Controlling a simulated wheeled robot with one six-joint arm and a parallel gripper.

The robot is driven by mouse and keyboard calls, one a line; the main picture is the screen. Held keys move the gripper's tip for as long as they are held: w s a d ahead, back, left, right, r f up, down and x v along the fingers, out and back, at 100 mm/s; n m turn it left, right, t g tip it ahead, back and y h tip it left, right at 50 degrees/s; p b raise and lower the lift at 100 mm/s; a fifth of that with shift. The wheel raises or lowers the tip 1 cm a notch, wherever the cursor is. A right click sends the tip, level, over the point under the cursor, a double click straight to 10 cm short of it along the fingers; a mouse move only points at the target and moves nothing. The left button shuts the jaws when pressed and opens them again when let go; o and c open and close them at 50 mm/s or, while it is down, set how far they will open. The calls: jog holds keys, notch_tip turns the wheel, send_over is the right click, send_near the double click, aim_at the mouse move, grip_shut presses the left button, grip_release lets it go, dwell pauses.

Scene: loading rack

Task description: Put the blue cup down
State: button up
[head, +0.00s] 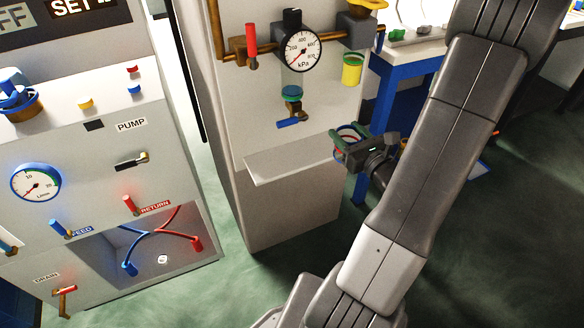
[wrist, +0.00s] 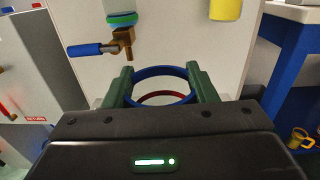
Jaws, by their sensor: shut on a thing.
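The blue cup (wrist: 165,71) shows in the wrist view as a blue rim with a red ring visible inside it. My gripper (wrist: 163,88) is shut on it, with one green finger at each side. In the head view my gripper (head: 348,143) holds the cup at the right end of a pale shelf on the grey cabinet. The cup's lower part is mostly hidden by my gripper. I cannot tell whether its base touches the shelf.
The pale shelf (head: 290,163) is bare left of my gripper. Above it are a blue-handled tap (head: 290,122), a pressure gauge (head: 301,51) and a yellow container (head: 352,68). A blue-legged table (head: 391,95) stands behind at the right. A pump panel (head: 100,160) is at the left.

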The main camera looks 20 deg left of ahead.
jog(key=s+a+f+n+g+y+b, duration=0.2)
jog(key=s+a+f+g+b, duration=0.15)
jog(key=s, duration=0.35)
jog(key=shift+n, duration=0.3)
jog(key=w+a, duration=0.4)
jog(key=a, duration=0.1)
jog(key=w+a, duration=0.4)
jog(key=a, duration=0.1)
jog(key=w+a+b, duration=0.1)
jog(key=w+a, duration=0.3)
jog(key=a, duration=0.1)
jog(key=shift+w+f, duration=0.35)
jog(key=f, duration=0.1)
jog(key=f+b, duration=0.1)
jog(key=shift+d+f, duration=0.25)
jog(key=shift+f, duration=0.1)
jog(key=shift+a+f+b, duration=0.15)
jog(key=shift+f+b, duration=0.55)
jog(key=shift+f, duration=1.55)
jog(key=o, duration=1.1)
jog(key=shift+r, duration=0.25)
jog(key=p+v, duration=0.1)
jog(key=v, duration=1.1)
